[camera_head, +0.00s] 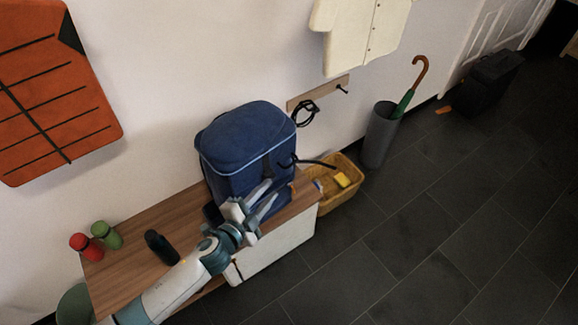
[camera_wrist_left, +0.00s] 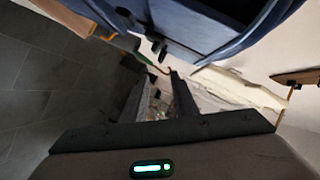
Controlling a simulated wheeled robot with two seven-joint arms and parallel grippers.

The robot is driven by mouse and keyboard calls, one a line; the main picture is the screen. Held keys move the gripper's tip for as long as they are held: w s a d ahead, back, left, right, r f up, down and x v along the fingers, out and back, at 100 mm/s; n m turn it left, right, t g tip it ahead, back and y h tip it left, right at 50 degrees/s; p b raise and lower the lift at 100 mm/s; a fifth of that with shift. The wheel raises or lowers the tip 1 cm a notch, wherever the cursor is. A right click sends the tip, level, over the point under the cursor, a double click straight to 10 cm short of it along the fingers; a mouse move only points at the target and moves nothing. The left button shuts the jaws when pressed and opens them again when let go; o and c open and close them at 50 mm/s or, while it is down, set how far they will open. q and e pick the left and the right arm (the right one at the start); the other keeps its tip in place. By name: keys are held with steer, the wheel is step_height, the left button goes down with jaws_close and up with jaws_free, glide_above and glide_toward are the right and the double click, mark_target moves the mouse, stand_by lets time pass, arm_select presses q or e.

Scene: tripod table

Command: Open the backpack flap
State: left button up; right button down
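A blue backpack (camera_head: 240,165) stands upright on the wooden top of a low bench (camera_head: 140,232). Its rounded top flap (camera_head: 245,130) with pale piping looks closed over the bag. A dark strap (camera_head: 316,162) sticks out from its front to the right. My left gripper (camera_head: 273,189) is at the lower front of the backpack, its two fingers spread with nothing seen between them. In the left wrist view the gripper (camera_wrist_left: 158,78) is also open, with the blue backpack (camera_wrist_left: 205,25) across the top. Whether the fingers touch the bag cannot be told. My right gripper is out of view.
A yellow basket (camera_head: 340,190) and an umbrella stand (camera_head: 379,135) stand to the right. The dark floor in front is clear.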

arm_select(q)
steer(key=x, duration=1.3)
steer(key=shift+p, duration=0.35)
steer(key=shift+d+f, duration=0.1)
steer(key=shift+c, duration=0.2)
jaws_close()
steer(key=shift+s+f, duration=0.1)
stand_by(0.5)
